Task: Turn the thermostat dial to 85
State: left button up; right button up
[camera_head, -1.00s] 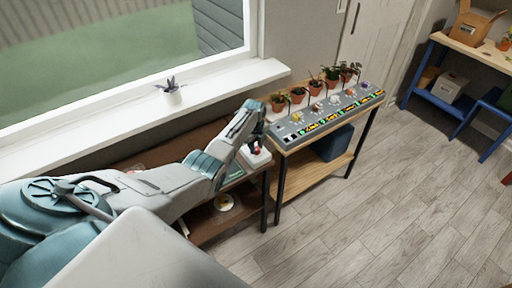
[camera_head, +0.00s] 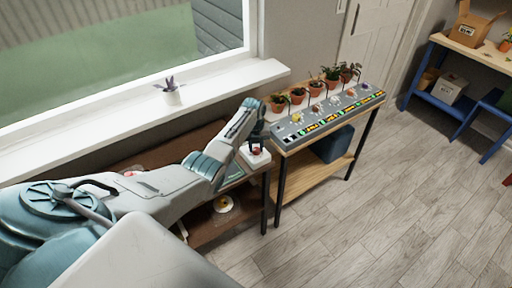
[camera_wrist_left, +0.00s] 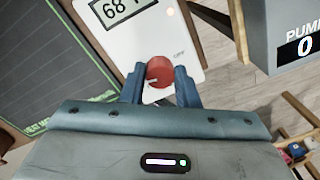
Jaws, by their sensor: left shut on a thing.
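The thermostat is a white box (camera_head: 262,162) on the brown shelf unit, beside the planter bench. Its red dial (camera_head: 257,150) shows small under my left gripper (camera_head: 257,143). In the left wrist view the red dial (camera_wrist_left: 159,70) sits between the two blue-grey fingers of my left gripper (camera_wrist_left: 159,78), which is shut on it. A pale pointer mark shows near the dial's lower left edge. The thermostat's display (camera_wrist_left: 122,10) reads 68, with a further character cut by the frame. My right gripper is not in view.
A grey panel (camera_head: 292,132) with several potted plants stands right of the thermostat; a box labelled PUMP (camera_wrist_left: 290,30) is close in the wrist view. A dark green mat (camera_wrist_left: 45,70) lies left. A window sill (camera_head: 225,83) runs behind.

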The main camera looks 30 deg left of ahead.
aim_at(255, 148)
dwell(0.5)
pick_arm(q)
jog(key=o, duration=1)
notch_tip(255, 148, up, 11)
jog(key=shift+s+a+f+b, duration=0.1)
jog(key=shift+s+a+b, duration=0.05)
jog(key=shift+b, duration=0.7)
